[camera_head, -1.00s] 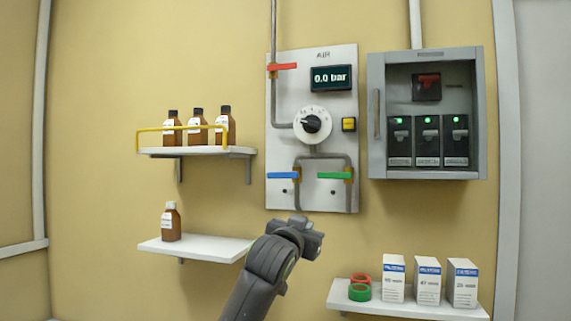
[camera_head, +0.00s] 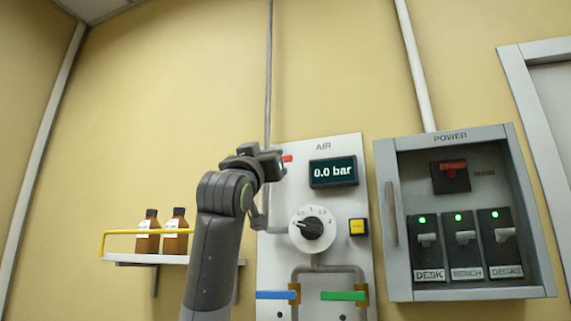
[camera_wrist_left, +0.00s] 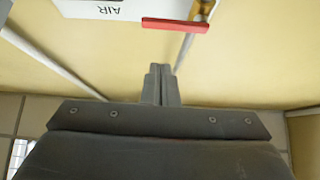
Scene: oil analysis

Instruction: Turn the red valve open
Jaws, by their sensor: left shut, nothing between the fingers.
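The red valve handle (camera_head: 287,158) is at the upper left of the AIR panel (camera_head: 347,150), mostly hidden behind my left gripper (camera_head: 270,160) in the head view. The left wrist view shows it as a red bar (camera_wrist_left: 175,25) lying crosswise to its pipe, beside a brass valve body (camera_wrist_left: 201,12). My left gripper (camera_wrist_left: 160,70) is shut and empty, its fingertips a little short of the bar in that picture; I see no clear contact. The pressure display (camera_head: 333,172) reads 0.0 bar. My right gripper is not in view.
A round dial (camera_head: 312,229), a yellow button (camera_head: 358,227), a blue handle (camera_head: 276,295) and a green handle (camera_head: 343,296) are on the panel. The grey power box (camera_head: 402,292) stands out at right. A shelf (camera_head: 140,258) with brown bottles is at left.

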